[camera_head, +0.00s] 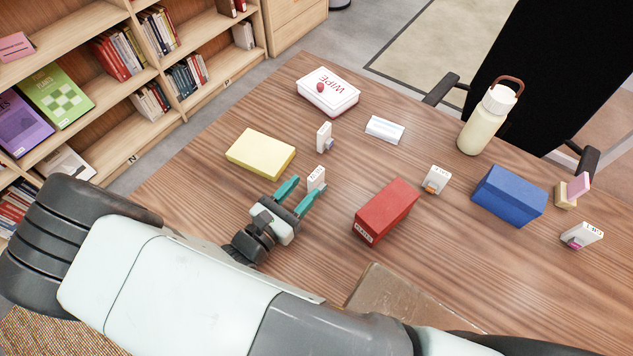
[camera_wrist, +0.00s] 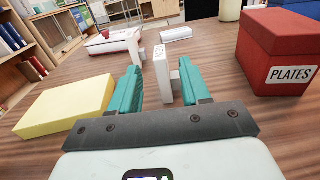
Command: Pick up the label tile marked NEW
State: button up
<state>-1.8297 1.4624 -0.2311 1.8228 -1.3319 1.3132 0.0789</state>
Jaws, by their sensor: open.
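Several small upright white label tiles stand on the table. One tile (camera_head: 317,178) is near the tips of my gripper (camera_head: 301,194). In the wrist view this tile (camera_wrist: 161,68) stands between the two teal fingers, nearer the right one, apparently untouched. It bears small dark lettering that I cannot read for sure. My gripper (camera_wrist: 160,83) is open and empty, low over the table. Other tiles stand behind it (camera_head: 323,137), right of the red box (camera_head: 435,180), and at the far right (camera_head: 581,235). I cannot tell for sure which one reads NEW.
A yellow block (camera_head: 260,153) lies left of my gripper, a red box (camera_head: 386,210) marked PLATES to its right. A white WIPE box (camera_head: 328,92), a flat white item (camera_head: 385,129), a bottle (camera_head: 480,125) and a blue box (camera_head: 509,194) stand farther off. Bookshelves (camera_head: 150,80) are at left.

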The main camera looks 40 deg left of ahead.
aim_at(310, 183)
jog(key=w, duration=0.5)
jog(key=shift+w+d, duration=0.15)
jog(key=shift+w, duration=0.2)
grip_shut()
